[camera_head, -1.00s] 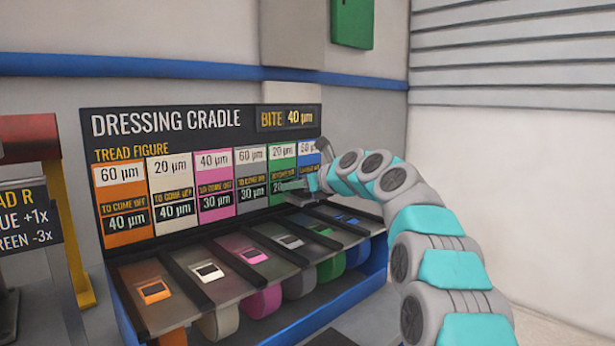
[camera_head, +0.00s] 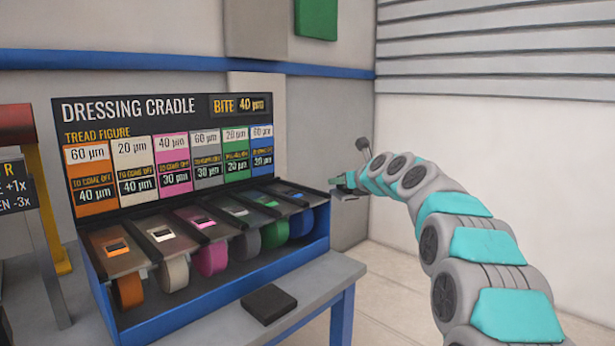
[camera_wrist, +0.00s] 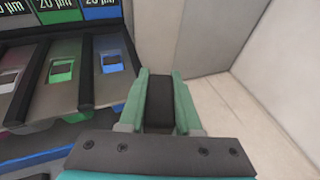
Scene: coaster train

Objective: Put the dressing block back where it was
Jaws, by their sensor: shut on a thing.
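My gripper (camera_head: 340,184) is to the right of the dressing cradle, beyond its right end. In the wrist view its two green fingers (camera_wrist: 160,103) are shut on a dark block (camera_wrist: 160,95), likely the dressing block, though no label shows. The block is hard to make out in the head view. A flat black pad (camera_head: 268,303) lies on the grey table (camera_head: 318,282) in front of the cradle, with nothing on it; I cannot tell whether it is the block's place.
The dressing cradle (camera_head: 155,108) has a labelled board, sloped lanes with coloured pieces, and coloured wheels below. The grey table has bare room around the pad. A wall stands behind, and open floor (camera_head: 395,255) lies to the right.

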